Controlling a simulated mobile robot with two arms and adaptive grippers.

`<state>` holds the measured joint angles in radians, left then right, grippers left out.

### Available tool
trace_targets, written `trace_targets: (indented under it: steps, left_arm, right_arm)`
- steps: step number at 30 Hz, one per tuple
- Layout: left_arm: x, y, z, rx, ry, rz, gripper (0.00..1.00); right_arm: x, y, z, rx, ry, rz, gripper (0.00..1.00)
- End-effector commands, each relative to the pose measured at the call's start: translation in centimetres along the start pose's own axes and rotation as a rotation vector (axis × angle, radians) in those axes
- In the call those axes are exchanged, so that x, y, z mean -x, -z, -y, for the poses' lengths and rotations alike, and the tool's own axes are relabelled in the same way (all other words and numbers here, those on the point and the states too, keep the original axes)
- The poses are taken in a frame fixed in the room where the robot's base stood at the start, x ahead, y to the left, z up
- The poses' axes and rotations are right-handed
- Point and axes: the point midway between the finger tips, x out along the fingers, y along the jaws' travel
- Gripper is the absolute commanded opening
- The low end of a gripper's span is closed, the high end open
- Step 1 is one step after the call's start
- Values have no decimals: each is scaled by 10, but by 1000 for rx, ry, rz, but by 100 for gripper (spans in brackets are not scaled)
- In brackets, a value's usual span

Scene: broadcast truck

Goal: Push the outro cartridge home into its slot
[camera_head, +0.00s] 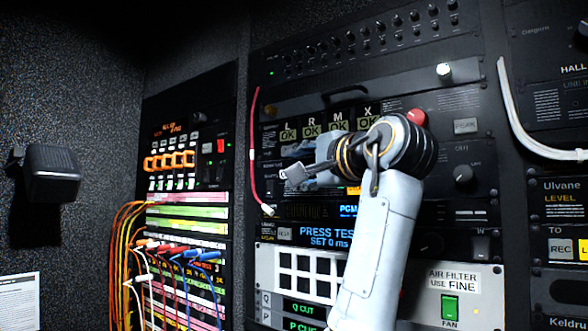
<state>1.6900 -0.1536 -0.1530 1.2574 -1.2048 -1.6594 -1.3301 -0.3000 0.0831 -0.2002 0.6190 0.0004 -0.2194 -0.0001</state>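My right gripper (292,173) reaches left from an arm that rises from the bottom of the picture. Its grey fingertips are in front of the black rack unit below the row of OK displays (312,131). I see it from the side, and whether the fingers are open or shut is unclear. I cannot make out the outro cartridge or its slot. The gripper and wrist hide part of the rack front, where a small yellow patch (353,190) shows beside the arm. My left gripper is not in view.
A red cable (253,150) hangs left of the gripper. A side rack (185,160) with orange loops and several patch cables stands at the left. A white cable (515,125) curves at the right. A red button (416,117) and a black knob (464,176) sit near the wrist.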

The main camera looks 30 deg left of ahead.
Motion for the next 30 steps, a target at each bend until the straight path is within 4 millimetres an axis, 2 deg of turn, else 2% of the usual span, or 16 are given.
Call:
trace_targets:
  steps: [9,15,20,30]
  left_arm:
    - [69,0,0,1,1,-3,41]
    - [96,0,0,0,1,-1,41]
    - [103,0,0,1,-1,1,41]
    - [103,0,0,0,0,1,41]
  right_arm:
    - [0,1,2,-1,2,-1,40]
    - [0,1,2,-1,2,-1,40]
    - [0,1,2,-1,3,-1,40]
    - [0,1,2,-1,3,-1,40]
